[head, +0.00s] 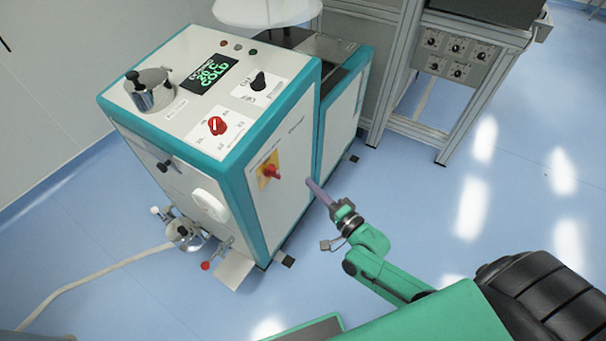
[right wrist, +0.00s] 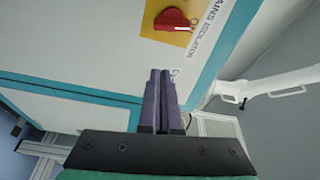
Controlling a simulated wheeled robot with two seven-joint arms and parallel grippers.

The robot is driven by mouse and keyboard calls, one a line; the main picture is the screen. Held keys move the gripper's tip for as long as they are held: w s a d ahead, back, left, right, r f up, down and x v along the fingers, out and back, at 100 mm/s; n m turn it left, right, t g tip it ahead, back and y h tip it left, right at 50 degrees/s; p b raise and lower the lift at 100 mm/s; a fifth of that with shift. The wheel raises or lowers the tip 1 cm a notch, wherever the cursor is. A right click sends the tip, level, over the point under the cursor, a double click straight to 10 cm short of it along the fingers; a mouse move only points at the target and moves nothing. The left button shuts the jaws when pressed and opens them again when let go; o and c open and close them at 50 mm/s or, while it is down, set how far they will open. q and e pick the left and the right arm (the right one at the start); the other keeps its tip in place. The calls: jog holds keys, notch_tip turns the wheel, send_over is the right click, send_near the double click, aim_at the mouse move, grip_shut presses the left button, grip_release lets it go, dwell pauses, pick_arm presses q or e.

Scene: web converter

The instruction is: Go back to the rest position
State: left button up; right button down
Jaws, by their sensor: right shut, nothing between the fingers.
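My right gripper (head: 319,192) is in front of the right side panel of the white and teal machine (head: 285,190), below and right of a red rotary switch on a yellow plate (head: 269,172). In the right wrist view, its two purple fingers (right wrist: 161,82) lie together with nothing between them. The red switch (right wrist: 172,20) shows beyond the fingertips there, on a panel with "MAINS ISOLATOR" lettering. I cannot tell whether the fingertips touch the panel. My left gripper shows in neither view.
The machine's top has a display (head: 209,74) reading "COLD", a red knob (head: 217,125) and a black knob (head: 258,82). A grey metal frame with a dial panel (head: 457,50) stands at the back right. The blue floor (head: 420,190) right of my arm is clear.

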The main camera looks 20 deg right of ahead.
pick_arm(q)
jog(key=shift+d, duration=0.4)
pick_arm(e)
jog(key=shift+s+d, duration=0.2)
jog(key=shift+d+f, duration=0.1)
jog(key=shift+f, duration=0.05)
